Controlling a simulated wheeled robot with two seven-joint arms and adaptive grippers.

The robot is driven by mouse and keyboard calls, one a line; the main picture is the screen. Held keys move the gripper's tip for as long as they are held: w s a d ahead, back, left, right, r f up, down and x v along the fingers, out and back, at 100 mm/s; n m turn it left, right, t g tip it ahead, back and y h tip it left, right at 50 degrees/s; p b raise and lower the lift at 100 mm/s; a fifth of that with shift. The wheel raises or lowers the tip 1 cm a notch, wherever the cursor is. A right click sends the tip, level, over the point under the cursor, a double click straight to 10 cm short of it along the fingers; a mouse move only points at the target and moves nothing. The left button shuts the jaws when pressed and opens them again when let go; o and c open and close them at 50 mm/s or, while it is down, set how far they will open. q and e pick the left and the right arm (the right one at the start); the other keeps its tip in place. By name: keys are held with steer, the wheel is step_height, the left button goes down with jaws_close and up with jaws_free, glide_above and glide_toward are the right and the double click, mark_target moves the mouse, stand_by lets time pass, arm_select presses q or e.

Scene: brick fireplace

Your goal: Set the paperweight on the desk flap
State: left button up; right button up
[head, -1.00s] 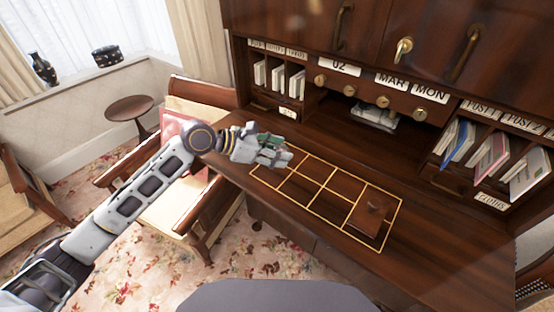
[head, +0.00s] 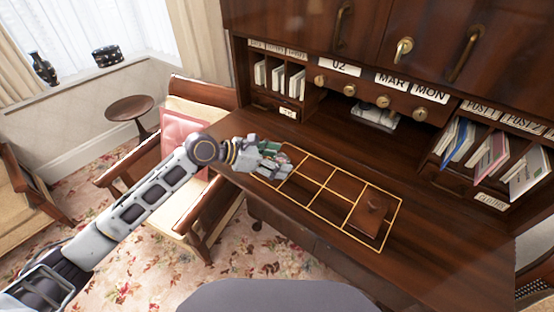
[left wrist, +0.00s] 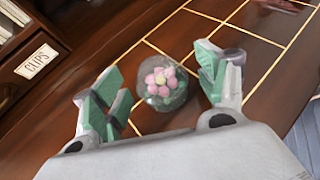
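The paperweight (left wrist: 161,84) is a clear glass dome with a pink flower inside, seen in the left wrist view. It appears to rest on the dark wooden desk flap (head: 300,232), by the gold-lined grid. My left gripper (left wrist: 163,88) is open, with its green-padded fingers on either side of the paperweight and a gap showing at both sides. In the head view my left gripper (head: 276,165) is over the left end of the grid and mostly hides the paperweight. My right gripper is out of view.
Pigeonholes with letters (head: 485,155) and drawers line the back. The flap's front right is clear.

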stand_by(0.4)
arm_select(q)
steer(key=shift+a+r, duration=0.15)
steer(key=shift+a, duration=0.05)
steer(key=shift+b+v, duration=0.4)
steer(key=shift+v, duration=5.4)
